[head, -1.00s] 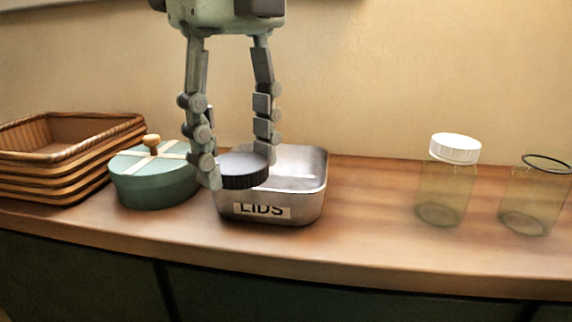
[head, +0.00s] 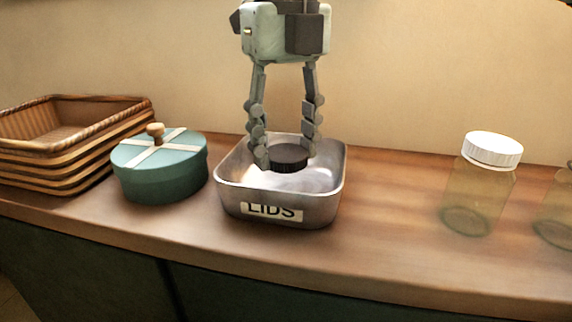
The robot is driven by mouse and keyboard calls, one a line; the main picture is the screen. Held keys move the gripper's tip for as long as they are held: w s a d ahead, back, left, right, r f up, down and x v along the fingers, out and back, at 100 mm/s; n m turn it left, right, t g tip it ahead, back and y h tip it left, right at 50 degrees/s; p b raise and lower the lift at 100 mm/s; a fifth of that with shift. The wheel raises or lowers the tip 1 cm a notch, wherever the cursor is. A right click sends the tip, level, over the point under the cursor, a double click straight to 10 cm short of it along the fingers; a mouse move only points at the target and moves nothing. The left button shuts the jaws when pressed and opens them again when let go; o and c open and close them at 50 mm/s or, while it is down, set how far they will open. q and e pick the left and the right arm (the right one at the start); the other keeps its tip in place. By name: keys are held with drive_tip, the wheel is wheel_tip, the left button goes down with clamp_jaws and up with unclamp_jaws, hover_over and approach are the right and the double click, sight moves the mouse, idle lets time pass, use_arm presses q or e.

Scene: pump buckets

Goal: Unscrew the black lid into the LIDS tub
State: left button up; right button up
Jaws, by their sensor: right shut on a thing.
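The black lid (head: 289,158) is between the fingertips of my right gripper (head: 287,152), which is shut on it. The lid is over the inside of the metal LIDS tub (head: 325,205), around the height of its rim; I cannot tell whether it touches the bottom. An open clear jar (head: 560,215) without a lid is cut off at the right edge. My left gripper is not in view.
A clear jar with a white lid (head: 491,149) stands on the right. A round teal box (head: 160,175) with a wooden knob is left of the tub, and stacked wicker baskets (head: 75,150) are farther left. The wooden counter (head: 395,200) between tub and jars is clear.

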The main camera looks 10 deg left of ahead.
sight(286, 152)
drive_tip(key=shift+f, duration=2)
drive_tip(key=shift+f, duration=0.1)
drive_tip(key=o, duration=1.3)
